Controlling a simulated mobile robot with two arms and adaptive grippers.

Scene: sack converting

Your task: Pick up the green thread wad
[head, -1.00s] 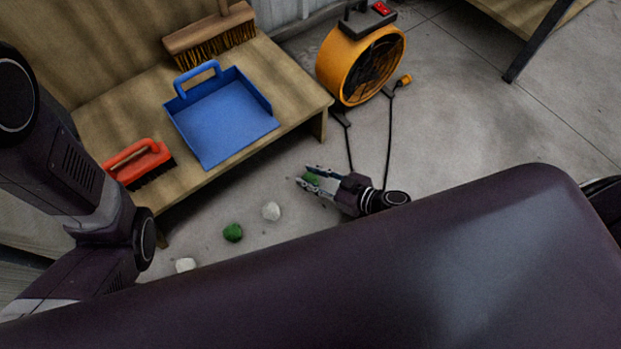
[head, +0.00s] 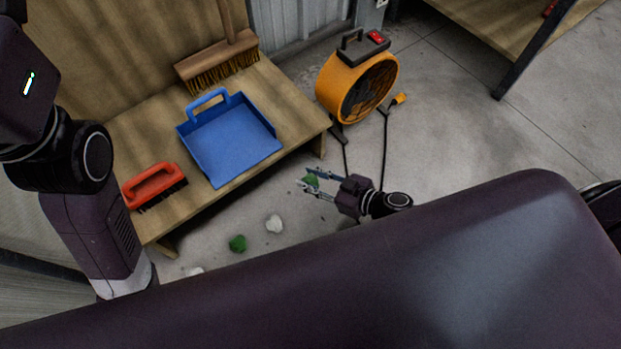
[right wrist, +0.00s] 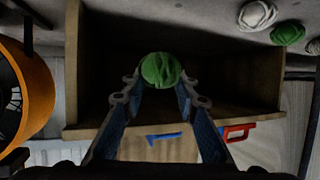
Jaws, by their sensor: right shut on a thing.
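My right gripper (head: 306,184) is shut on a green thread wad (head: 312,180), held between its fingertips in front of the bench. In the right wrist view the held green wad (right wrist: 160,70) sits between the two finger tips (right wrist: 160,92), round and strand-wrapped. A second green wad (head: 238,243) lies on the floor, apart from the gripper; it also shows in the right wrist view (right wrist: 287,34). My left arm is at the left edge of the head view, but its gripper is out of sight.
White wads (head: 274,224) lie on the floor near the second green one. A wooden bench (head: 300,110) carries a blue dustpan (head: 232,140), red brush (head: 152,185) and broom (head: 217,65). An orange fan (head: 357,85) with a cable stands behind my right gripper.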

